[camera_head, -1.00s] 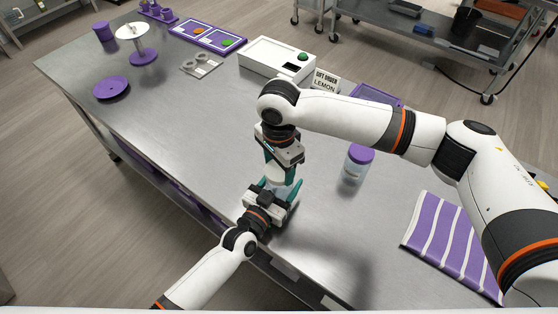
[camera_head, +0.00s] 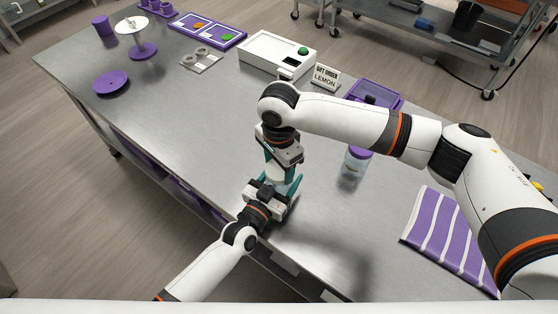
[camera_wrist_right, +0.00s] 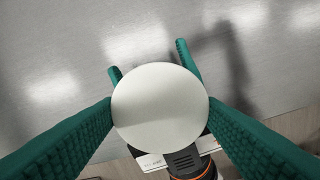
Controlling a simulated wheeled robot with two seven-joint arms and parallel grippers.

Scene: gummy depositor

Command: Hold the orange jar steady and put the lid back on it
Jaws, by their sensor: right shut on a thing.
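My right gripper (camera_head: 276,172) points down and is shut on a round white lid, which shows as a pale disc (camera_wrist_right: 160,106) between the teal fingers in the right wrist view. My left gripper (camera_head: 284,189) reaches in from the front edge, just below the right one. Its teal fingers stand on both sides beneath the lid, and their tips also show behind the disc in the right wrist view (camera_wrist_right: 150,64). The jar is mostly hidden by the lid and grippers. I cannot tell if the lid touches it, or if the left fingers press on it.
A striped purple cloth (camera_head: 440,232) lies at right. A white box (camera_head: 270,58) and a LEMON sign (camera_head: 325,79) stand behind.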

